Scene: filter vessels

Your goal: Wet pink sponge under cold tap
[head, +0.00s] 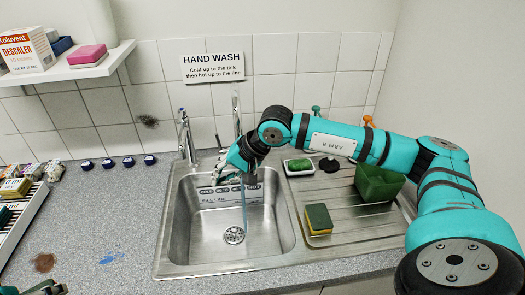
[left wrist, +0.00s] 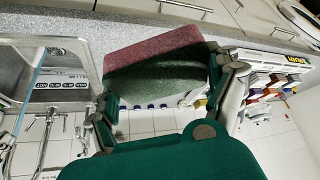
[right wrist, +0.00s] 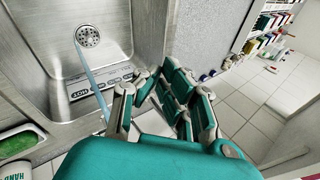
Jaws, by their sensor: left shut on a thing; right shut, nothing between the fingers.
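My left gripper (left wrist: 165,95) is shut on a sponge (left wrist: 155,50) with a pink side and a dark green side, seen in the left wrist view. In the head view only a bit of my left gripper shows at the bottom left corner, and its sponge is out of frame. My right gripper (head: 222,172) is shut and empty over the back of the sink, by the taps. A blue-topped tap (head: 184,135) stands at the sink's back left. A thin blue stream of water (head: 244,208) falls into the steel sink (head: 205,240); it also shows in the right wrist view (right wrist: 92,80).
Another pink block (head: 88,54) lies on the wall shelf. A green and yellow sponge (head: 318,218) and a green tub (head: 378,183) stand on the drainer at right. Several dark blue caps (head: 128,162) line the counter back. The counter left of the sink is mostly clear.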

